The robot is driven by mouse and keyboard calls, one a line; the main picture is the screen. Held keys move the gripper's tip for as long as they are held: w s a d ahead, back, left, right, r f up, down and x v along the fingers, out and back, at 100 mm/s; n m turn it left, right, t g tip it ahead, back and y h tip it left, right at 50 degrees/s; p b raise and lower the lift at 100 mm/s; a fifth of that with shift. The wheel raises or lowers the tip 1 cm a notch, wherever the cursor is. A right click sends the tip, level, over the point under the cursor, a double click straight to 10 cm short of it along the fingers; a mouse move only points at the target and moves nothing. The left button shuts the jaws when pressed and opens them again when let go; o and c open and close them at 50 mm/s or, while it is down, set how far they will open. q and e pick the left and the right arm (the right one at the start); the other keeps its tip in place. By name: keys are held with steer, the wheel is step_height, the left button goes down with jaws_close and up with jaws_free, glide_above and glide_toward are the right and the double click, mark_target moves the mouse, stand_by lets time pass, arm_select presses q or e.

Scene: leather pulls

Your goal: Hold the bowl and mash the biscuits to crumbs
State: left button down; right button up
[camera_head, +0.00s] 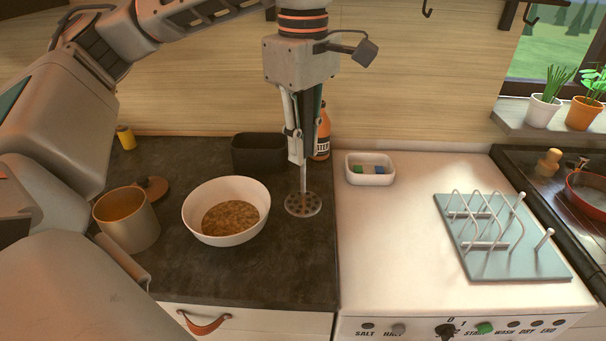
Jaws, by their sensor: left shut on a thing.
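A white bowl (190,215) stands upright on the dark worktop. Brown biscuit bits (230,217) cover its bottom; they look broken up, but single pieces are too small to judge. My left gripper (300,150) points down to the right of the bowl and is shut on the upright handle of a masher. The masher's round, holed metal plate (303,205) is beside the bowl, apart from its rim, low over the worktop; I cannot tell whether it touches. Nothing holds the bowl. My right gripper is not in view.
A brass-coloured pot (128,221) stands left of the bowl. A dark box (258,153) and an orange bottle (322,134) stand behind. A white dish (369,170) and a blue-grey rack (510,245) are on the white top at right. The dark worktop in front of the bowl is clear.

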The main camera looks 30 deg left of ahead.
mark_target(303, 112)
arm_select(q)
steer(key=shift+r, duration=2.65)
steer(key=shift+r+p, duration=0.1)
steer(key=shift+p, duration=0.25)
